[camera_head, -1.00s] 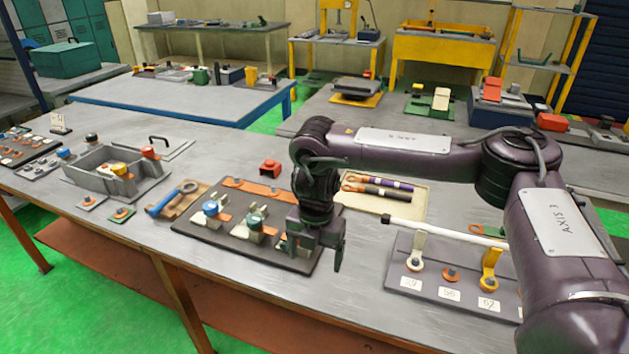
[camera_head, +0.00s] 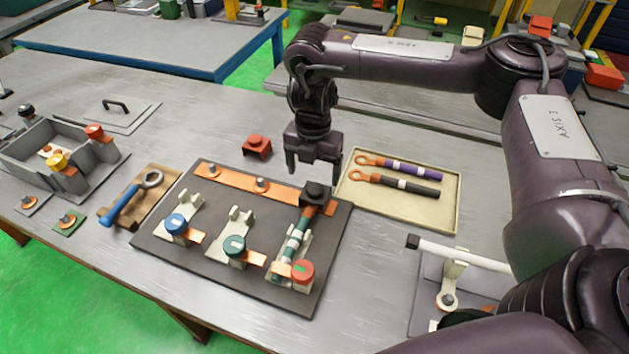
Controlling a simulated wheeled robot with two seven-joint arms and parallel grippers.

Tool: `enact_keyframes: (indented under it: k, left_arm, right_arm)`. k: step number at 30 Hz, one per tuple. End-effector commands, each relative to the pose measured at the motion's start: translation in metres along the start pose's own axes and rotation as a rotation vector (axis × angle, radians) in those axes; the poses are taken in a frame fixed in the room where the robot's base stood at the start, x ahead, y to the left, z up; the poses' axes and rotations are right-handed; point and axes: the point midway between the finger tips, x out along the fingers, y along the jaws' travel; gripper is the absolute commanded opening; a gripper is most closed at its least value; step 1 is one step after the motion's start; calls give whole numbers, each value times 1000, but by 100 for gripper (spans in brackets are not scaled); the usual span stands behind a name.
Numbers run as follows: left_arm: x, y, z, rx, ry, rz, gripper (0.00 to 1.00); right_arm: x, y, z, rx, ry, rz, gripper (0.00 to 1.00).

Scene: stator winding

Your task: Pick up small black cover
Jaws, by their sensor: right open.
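The small black cover (camera_head: 316,192) sits at the right end of the orange strip (camera_head: 226,178) on the dark board (camera_head: 165,243), at the upper end of a green and white banded piece (camera_head: 295,238). My right gripper (camera_head: 313,171) points down with its fingers apart and empty. In the picture it is just above and behind the black cover; the exact gap cannot be told. My left gripper is not in view.
A red block (camera_head: 257,147) stands behind the board. A beige tray (camera_head: 447,212) with two banded rods lies to the right. Blue, green and red-topped terminals stand along the board's front. A blue-handled wrench (camera_head: 130,200) lies left. A white black-ended rod (camera_head: 460,254) is at right.

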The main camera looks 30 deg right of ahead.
Motion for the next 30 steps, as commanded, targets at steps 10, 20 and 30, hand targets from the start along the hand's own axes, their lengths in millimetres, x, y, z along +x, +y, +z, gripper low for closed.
enact_keyframes:
  k: [10, 20, 30]
  left_arm:
    - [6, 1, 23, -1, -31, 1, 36]
    - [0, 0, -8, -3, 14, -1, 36]
    - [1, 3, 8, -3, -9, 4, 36]
  right_arm:
    - [44, -7, -7, 3, 5, -4, 82]
    - [67, -7, -7, 3, 0, -1, 82]
    - [67, -7, -7, 3, 0, -1, 56]
